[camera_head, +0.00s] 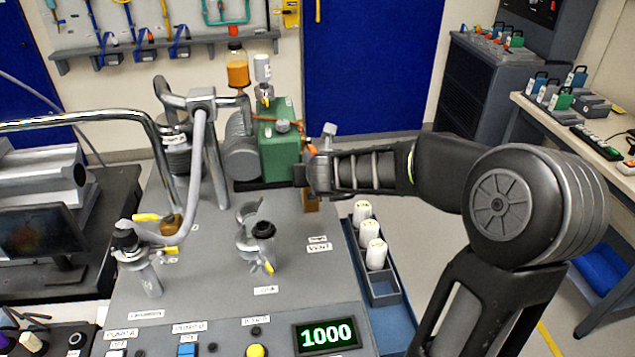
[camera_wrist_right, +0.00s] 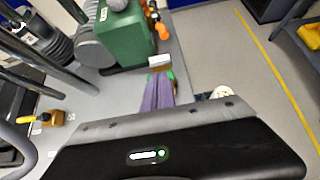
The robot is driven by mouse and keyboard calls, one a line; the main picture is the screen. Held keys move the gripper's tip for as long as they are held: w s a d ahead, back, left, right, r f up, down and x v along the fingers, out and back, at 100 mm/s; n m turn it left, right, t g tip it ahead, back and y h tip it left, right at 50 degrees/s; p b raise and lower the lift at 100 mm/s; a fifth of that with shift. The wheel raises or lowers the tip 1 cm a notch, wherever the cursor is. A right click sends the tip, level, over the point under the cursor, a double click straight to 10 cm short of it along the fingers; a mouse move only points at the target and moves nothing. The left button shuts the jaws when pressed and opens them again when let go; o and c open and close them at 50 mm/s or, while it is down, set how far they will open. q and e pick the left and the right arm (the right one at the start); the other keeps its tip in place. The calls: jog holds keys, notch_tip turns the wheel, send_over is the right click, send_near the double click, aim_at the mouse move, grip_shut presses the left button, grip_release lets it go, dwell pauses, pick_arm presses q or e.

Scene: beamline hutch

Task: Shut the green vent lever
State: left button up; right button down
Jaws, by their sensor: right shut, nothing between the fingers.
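My right gripper (camera_head: 299,176) reaches in from the right, over the back right of the grey panel, close to the green pump box (camera_head: 281,150). In the right wrist view its purple-grey fingers (camera_wrist_right: 159,84) are together, with nothing held between them. Small bits of green (camera_wrist_right: 171,75) show at the fingertips and may be the vent lever; I cannot tell whether they touch. A brass valve body (camera_head: 311,203) shows partly below the gripper in the head view, behind the VENT label (camera_head: 319,246). The lever itself is hidden there by my gripper. My left gripper is not in view.
A blue tray (camera_head: 386,298) with several white cylinders (camera_head: 376,253) stands along the panel's right edge. A steel fitting with a black knob (camera_head: 263,229) rises mid-panel. Bent steel pipes (camera_head: 219,165) stand to the left. A display (camera_head: 326,335) reads 1000.

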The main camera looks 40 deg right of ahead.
jog(key=w+d, duration=0.1)
jog(key=w, duration=0.1)
jog(key=w+d+p, duration=0.1)
jog(key=shift+w+r, duration=0.2)
jog(key=shift+w, duration=0.15)
jog(key=shift+r, duration=0.1)
jog(key=shift+r+p, duration=0.1)
jog(key=shift+p, duration=0.2)
jog(key=shift+r+p, duration=0.6)
jog(key=shift+r, duration=0.1)
